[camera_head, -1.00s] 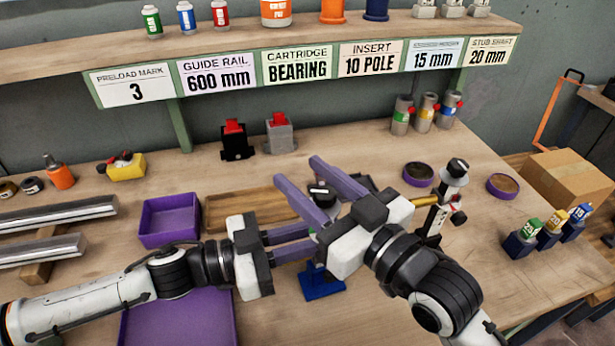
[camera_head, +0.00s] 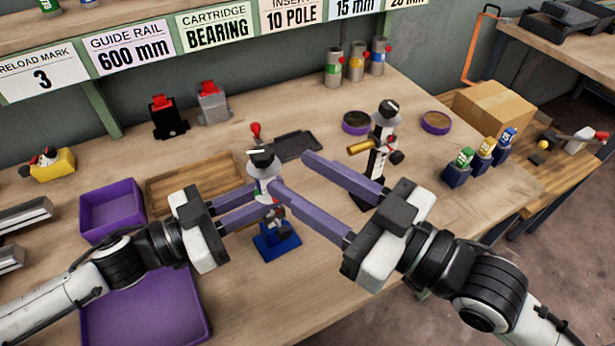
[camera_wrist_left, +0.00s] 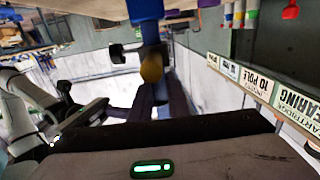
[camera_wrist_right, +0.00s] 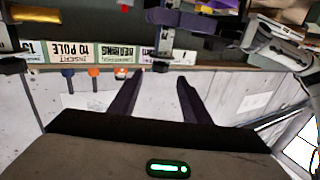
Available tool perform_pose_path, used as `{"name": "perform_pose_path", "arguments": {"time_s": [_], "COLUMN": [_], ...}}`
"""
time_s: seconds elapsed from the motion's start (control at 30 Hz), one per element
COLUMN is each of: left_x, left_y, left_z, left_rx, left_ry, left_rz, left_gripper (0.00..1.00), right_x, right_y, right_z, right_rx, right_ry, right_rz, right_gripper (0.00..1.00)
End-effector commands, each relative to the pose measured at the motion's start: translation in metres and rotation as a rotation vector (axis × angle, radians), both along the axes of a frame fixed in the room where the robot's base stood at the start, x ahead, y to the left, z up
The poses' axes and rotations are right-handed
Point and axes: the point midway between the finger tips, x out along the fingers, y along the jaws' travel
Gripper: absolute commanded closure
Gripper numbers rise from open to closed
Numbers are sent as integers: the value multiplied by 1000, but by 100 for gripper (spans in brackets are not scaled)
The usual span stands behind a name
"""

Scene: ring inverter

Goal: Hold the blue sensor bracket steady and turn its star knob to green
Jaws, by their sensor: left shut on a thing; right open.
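The blue sensor bracket stands upright on the bench, with its blue base (camera_head: 278,241) in front of the purple fingers. Its black star knob (camera_head: 262,162), with a white mark, tops the pale post. My left gripper (camera_head: 264,199) is shut on the post below the knob; the fingers partly hide it. My right gripper (camera_head: 290,170) is open and empty, its fingertips just right of the knob and apart from it. The colour the knob points to is too small to read. The blue base also shows in the left wrist view (camera_wrist_left: 145,9).
A second post device with a brass cylinder (camera_head: 362,147) stands close behind the right fingers. A dark flat tray (camera_head: 295,145) lies behind the bracket. Purple trays (camera_head: 112,207) and a wooden tray (camera_head: 165,190) lie left. Bench is clear to the right front.

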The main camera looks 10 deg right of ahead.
Motion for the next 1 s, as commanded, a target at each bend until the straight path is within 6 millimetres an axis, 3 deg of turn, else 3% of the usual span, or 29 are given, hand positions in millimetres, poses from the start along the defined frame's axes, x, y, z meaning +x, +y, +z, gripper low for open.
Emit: {"name": "perform_pose_path", "arguments": {"time_s": [0.37,0.4,0.5,0.53,0.83,1.0], "left_x": [0,0,0,0,-1,-8], "left_y": [0,0,0,0,2,21], "left_z": [0,0,0,0,0,-1], "left_rx": [0,0,0,0,1,3], "left_ry": [-1,-1,-1,-1,0,2], "left_rz": [1,1,1,1,1,2], "left_gripper": [100,81,64,63,63,63], "right_x": [-1,-1,-1,-1,-1,-1], "right_y": [-1,-1,-1,-1,-1,-1], "right_z": [0,0,0,0,0,0], "right_rx": [1,1,1,1,1,1], "right_ry": [1,1,1,1,1,1], "right_rz": [0,0,0,0,0,0], "right_gripper": [57,57,57,57,57,57]}}
